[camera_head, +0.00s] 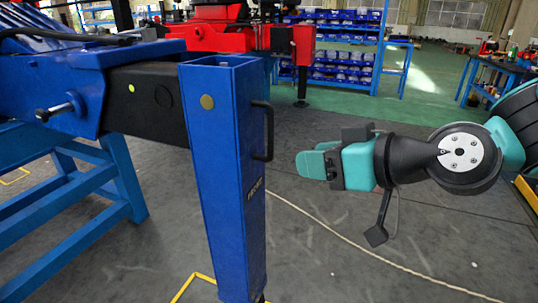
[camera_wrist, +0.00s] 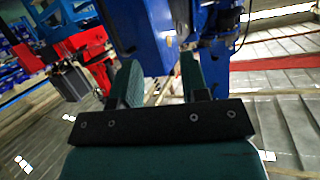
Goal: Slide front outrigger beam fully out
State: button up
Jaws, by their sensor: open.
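The outrigger beam (camera_head: 146,98) is a black box beam. A short length shows between the blue housing (camera_head: 60,85) at left and the upright blue leg (camera_head: 228,190) at its end. A yellow dot marks its side. The leg carries a black bar handle (camera_head: 264,130) on its right face. My gripper (camera_head: 306,163) is to the right of the handle, apart from it, and points at it. In the wrist view its two teal fingers (camera_wrist: 160,78) are spread, with nothing clearly held. A blue part (camera_wrist: 150,40) shows ahead of them; the handle is hard to make out there.
A T-handled pin (camera_head: 55,110) sticks out of the housing. A blue trestle (camera_head: 75,195) stands below it. A red machine (camera_head: 215,35) and blue bin shelves (camera_head: 335,50) are behind. A rope (camera_head: 365,245) lies on the grey floor, which is mostly clear right of the leg.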

jog(key=w+d+f+m+t+b, duration=0.2)
jog(key=w+f+t+b, duration=0.2)
jog(key=w+t, duration=0.15)
jog(key=p, duration=0.9)
send_near(272, 126)
jog(key=shift+t+h, duration=0.3)
jog(key=shift+t, duration=0.05)
jog(key=x, duration=1)
jog(key=shift+w+a+f, duration=0.1)
jog(key=shift+w+a, duration=0.05)
jog(key=shift+a, duration=0.25)
grip_shut()
